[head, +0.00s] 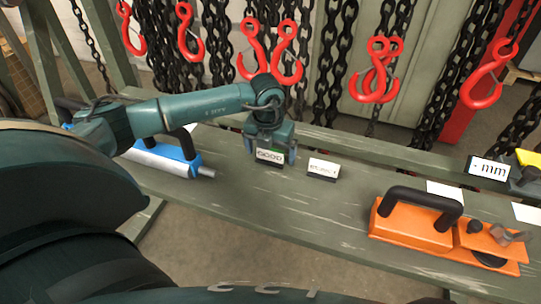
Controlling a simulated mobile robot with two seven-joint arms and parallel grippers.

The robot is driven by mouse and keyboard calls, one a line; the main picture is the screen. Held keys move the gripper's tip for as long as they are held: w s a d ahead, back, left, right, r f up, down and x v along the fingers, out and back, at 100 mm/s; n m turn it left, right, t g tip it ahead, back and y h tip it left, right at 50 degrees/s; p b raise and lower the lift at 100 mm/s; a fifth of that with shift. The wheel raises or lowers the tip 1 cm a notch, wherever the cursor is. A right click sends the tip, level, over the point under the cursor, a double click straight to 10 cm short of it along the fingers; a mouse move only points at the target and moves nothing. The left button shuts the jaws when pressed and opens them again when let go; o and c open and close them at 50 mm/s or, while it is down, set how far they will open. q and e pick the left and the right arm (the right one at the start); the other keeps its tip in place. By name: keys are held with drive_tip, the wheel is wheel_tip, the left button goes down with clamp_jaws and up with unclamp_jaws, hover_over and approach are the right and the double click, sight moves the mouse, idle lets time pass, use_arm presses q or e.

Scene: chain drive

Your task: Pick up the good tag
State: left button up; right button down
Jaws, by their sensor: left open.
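The good tag (269,156) is a small white label on a dark block, marked "GOOD", standing on the green bench. My left gripper (271,153) reaches in from the left and points down right over it. Its jaws are open, with one finger at each side of the tag. I cannot tell whether the fingers touch it. A second similar tag (323,168) stands just to the right; its print is too small to read surely. My right gripper is not in view.
An orange tool with a black handle (415,225) sits on the right of the bench (290,205). A blue-and-grey tool (175,160) lies at the left under my left arm. Chains with red hooks (375,75) hang behind.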

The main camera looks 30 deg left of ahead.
use_arm(q)
drive_tip(key=c, duration=1.1)
drive_tip(key=shift+o, duration=0.2)
drive_tip(key=shift+r, duration=0.15)
wheel_tip(320, 180, up, 10)
drive_tip(key=shift+f, duration=0.15)
drive_tip(key=shift+d, duration=0.1)
